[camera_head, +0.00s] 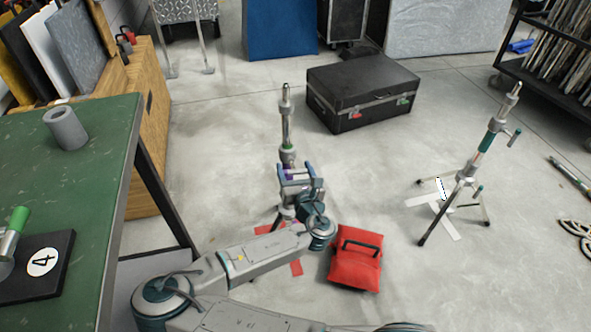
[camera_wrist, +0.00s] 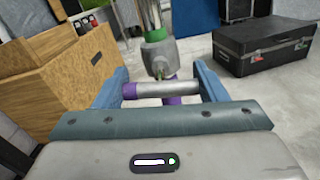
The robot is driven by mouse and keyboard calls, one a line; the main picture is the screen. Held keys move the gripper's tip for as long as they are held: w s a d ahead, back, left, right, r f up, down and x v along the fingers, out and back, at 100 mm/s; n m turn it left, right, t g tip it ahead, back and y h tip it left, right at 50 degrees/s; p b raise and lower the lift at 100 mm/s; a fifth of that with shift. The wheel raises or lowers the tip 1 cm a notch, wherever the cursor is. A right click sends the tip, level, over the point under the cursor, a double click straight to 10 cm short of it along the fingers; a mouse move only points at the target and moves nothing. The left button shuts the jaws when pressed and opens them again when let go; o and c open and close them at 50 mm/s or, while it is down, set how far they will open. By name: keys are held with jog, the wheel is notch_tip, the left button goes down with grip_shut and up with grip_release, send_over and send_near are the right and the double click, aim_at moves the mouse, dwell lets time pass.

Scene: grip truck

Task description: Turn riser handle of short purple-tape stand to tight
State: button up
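The purple-tape stand stands upright at the middle of the head view, with a bare silver upper pole (camera_head: 286,125) and a green-marked collar; its lower part is largely hidden by my arm. In the wrist view its grey collar (camera_wrist: 158,50) is straight ahead. A silver handle bar (camera_wrist: 165,89) with a purple left end lies crosswise in front of the stand. My gripper (camera_head: 296,172) is at the stand; in the wrist view its blue fingers (camera_wrist: 158,85) are spread wide, with the bar between them. I cannot tell whether both fingers touch it.
Another stand (camera_head: 485,143) with teal tape is at the right on white floor marks. A red bag (camera_head: 356,262) lies right of my arm. A black case (camera_head: 362,88) sits behind. A green table (camera_head: 95,135) is at the left.

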dwell(0.3)
jog(key=m+p, duration=0.1)
jog(key=m, duration=0.2)
jog(key=shift+d+r+p, duration=0.1)
jog(key=shift+p, duration=0.2)
jog(key=m+p, duration=0.1)
jog(key=m, duration=0.3)
jog(key=shift+w+m+p, duration=0.1)
jog(key=shift+m+p, duration=0.2)
jog(key=shift+p, duration=0.05)
jog(key=m, duration=0.3)
jog(key=shift+d+f+p, duration=0.15)
jog(key=shift+f+p, duration=0.05)
jog(key=shift+p, duration=0.15)
jog(key=shift+f+m, duration=0.15)
jog(key=shift+m, duration=1.75)
jog(key=o, duration=1)
